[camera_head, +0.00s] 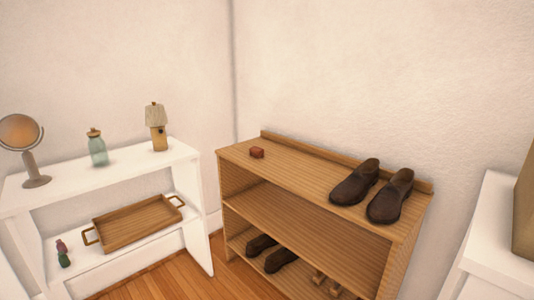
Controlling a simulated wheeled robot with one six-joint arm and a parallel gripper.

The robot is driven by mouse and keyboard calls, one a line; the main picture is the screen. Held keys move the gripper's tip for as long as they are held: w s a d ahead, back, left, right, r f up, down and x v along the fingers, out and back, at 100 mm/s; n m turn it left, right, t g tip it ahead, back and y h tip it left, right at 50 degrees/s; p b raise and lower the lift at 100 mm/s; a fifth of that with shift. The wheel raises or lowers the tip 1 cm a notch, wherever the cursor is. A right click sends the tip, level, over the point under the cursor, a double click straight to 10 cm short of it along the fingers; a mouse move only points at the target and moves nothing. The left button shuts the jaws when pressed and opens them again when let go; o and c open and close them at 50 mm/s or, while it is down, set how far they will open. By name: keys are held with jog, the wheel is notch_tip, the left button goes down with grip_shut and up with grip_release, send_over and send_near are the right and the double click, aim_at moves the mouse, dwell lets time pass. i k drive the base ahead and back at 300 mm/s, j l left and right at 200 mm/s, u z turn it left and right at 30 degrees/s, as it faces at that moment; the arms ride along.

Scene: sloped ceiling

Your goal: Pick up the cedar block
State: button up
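A small reddish-brown block (257,153), which looks like the cedar block, lies on the top of the wooden shoe rack (291,166), near its left end. It stands apart from the pair of dark brown shoes (372,190) on the right part of the same top. My gripper is not in view, and nothing touches the block.
A low raised edge (340,160) runs along the back of the rack top. More shoes (271,252) sit on its lower shelf.

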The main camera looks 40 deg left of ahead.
aim_at(256, 152)
jog(key=u, duration=1.7)
jog(key=i+j, duration=0.2)
jog(key=i, duration=0.2)
jog(key=i+j, duration=0.25)
jog(key=i, duration=0.15)
